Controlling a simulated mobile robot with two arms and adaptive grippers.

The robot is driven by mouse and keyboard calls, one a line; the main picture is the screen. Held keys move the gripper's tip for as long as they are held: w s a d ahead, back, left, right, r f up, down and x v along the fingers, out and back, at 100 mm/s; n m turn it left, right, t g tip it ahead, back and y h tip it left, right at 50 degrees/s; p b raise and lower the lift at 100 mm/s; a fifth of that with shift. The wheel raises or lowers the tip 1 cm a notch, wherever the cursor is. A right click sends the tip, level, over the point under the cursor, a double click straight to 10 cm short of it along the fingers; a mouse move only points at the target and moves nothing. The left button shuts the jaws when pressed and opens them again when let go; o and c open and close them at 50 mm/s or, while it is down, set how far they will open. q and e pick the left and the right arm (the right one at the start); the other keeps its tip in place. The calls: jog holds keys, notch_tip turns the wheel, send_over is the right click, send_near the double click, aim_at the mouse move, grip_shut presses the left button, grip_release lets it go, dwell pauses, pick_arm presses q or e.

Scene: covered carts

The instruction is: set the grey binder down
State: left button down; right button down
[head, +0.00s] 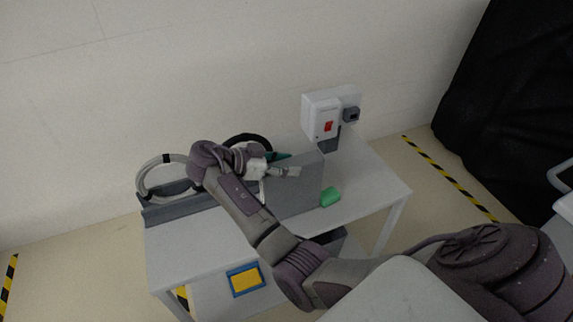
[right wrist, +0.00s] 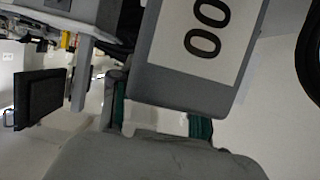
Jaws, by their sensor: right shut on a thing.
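The grey binder (head: 296,198) is a flat grey slab standing roughly upright over the white table, beside a green block. My right gripper (head: 283,171) is at its upper edge and is shut on it. In the right wrist view the binder (right wrist: 182,82) fills the upper middle, with a white label bearing dark digits. The teal-padded fingers of my right gripper (right wrist: 160,120) show just below it there. I cannot tell whether the binder's lower edge touches the table. My left gripper is not in view.
The white table (head: 375,188) has clear room on its right and front left. The green block (head: 330,197) is close to the binder's right. A grey trough (head: 168,212) and coiled cable (head: 141,184) lie at the left. A switch box (head: 318,119) stands at the back.

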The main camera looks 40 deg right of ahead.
jog(key=shift+d+f, duration=0.1)
jog(key=shift+f, duration=0.45)
jog(key=c, duration=0.6)
grip_release()
jog(key=shift+f, duration=0.1)
jog(key=shift+o, duration=0.2)
jog(key=b+v, duration=0.2)
jog(key=v, duration=0.5)
jog(key=shift+a, duration=0.35)
